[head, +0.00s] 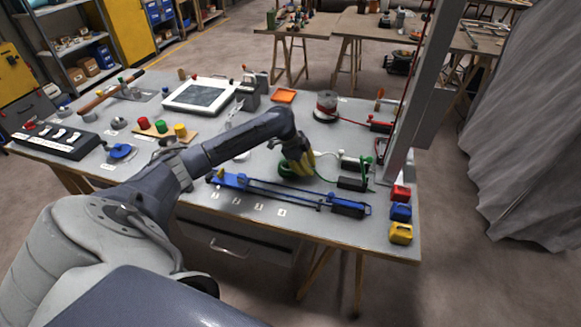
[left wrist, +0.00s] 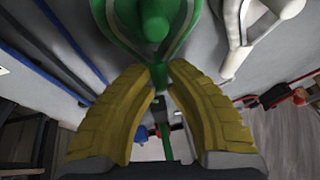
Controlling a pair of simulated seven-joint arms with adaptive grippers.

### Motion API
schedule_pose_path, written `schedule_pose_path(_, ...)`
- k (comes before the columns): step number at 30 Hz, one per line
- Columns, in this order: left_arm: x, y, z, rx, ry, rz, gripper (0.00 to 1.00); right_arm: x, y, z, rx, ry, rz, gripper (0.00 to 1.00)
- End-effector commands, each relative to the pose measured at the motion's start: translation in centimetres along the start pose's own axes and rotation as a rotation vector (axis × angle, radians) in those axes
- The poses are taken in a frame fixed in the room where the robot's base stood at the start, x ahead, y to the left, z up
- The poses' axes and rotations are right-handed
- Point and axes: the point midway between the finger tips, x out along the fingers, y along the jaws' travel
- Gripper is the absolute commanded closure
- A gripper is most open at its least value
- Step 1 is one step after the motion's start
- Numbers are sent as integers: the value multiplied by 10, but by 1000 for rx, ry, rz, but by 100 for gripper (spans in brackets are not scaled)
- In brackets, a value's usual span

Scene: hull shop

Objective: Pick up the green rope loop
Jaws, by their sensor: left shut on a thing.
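The green rope loop (head: 287,170) is on the work table, beside the yellow fingers of my left gripper (head: 309,162). In the left wrist view the loop (left wrist: 184,38) passes around a rounded green post (left wrist: 152,27). Its two strands come together between the yellow fingertips of my left gripper (left wrist: 161,76), which is shut on the green rope. A green length also runs on below the fingertips in that view. The fingers hide part of the rope in the head view. My right gripper is in neither view.
A blue rail-like device (head: 285,192) lies in front of the gripper. Red, blue and yellow blocks (head: 401,233) stand at the table's right edge. A grey upright post (head: 412,110) rises behind them. A white tablet-like panel (head: 200,95) lies farther back.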

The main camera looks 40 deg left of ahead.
Motion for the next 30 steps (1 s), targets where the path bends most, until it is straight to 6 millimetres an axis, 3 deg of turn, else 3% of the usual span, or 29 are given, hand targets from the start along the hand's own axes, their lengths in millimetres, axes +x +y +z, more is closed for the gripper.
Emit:
schedule_pose_path(8, -1, 0, -1, 0, 0, 0, 100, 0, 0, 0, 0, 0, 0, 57)
schedule_pose_path(14, -14, -3, -6, 2, 0, -3, 100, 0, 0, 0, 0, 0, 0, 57)
schedule_pose_path(20, -44, -9, -18, 2, 0, -4, 100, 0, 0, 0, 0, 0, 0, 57)
schedule_pose_path(30, -118, -22, -49, 3, -1, -4, 100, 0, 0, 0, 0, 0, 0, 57)
